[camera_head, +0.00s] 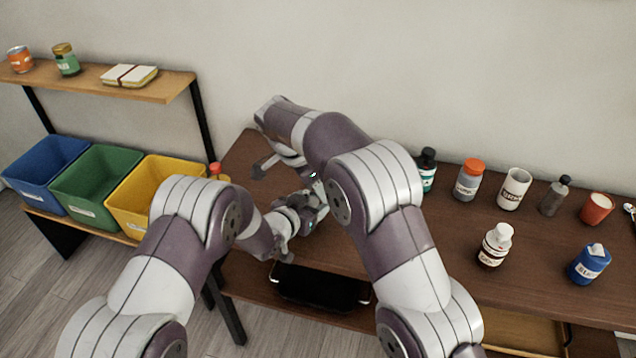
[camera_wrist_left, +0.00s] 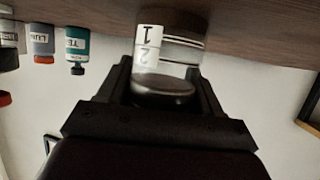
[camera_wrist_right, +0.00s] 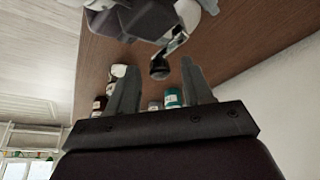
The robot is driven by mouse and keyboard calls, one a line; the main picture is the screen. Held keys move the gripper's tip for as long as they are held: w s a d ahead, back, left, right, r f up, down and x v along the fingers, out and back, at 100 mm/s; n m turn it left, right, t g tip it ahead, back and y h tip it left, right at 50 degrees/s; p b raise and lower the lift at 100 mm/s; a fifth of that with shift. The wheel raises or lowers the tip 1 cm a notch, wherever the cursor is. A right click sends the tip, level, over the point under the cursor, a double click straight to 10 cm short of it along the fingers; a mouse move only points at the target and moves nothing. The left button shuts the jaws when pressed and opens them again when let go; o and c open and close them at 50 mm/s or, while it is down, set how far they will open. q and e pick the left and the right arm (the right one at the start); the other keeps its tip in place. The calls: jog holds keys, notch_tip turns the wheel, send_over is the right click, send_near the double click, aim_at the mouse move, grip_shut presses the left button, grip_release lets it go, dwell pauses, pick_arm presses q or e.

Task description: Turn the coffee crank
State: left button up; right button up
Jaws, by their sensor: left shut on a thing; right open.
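My left gripper (camera_wrist_left: 163,74) is shut on a clear cylinder with a white label reading 1 and 2 and a dark round end, apparently the coffee grinder's body (camera_wrist_left: 178,52), at the wooden table. In the right wrist view a black knob on a thin metal arm, apparently the crank (camera_wrist_right: 159,69), shows beyond the fingertips of my right gripper (camera_wrist_right: 155,75). The right gripper is open and empty, apart from the knob. In the head view my left gripper (camera_head: 300,212) is low over the table's left part and my right gripper (camera_head: 275,163) is above it; the grinder is mostly hidden by my arms.
Blue, green and yellow bins (camera_head: 155,195) stand on a shelf at left.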

grip_shut()
jog(key=m, duration=0.2)
jog(key=m+g, duration=0.1)
jog(key=s+a+m+g, duration=0.1)
jog(key=m, duration=0.1)
jog(key=shift+m+h, duration=0.3)
grip_release()
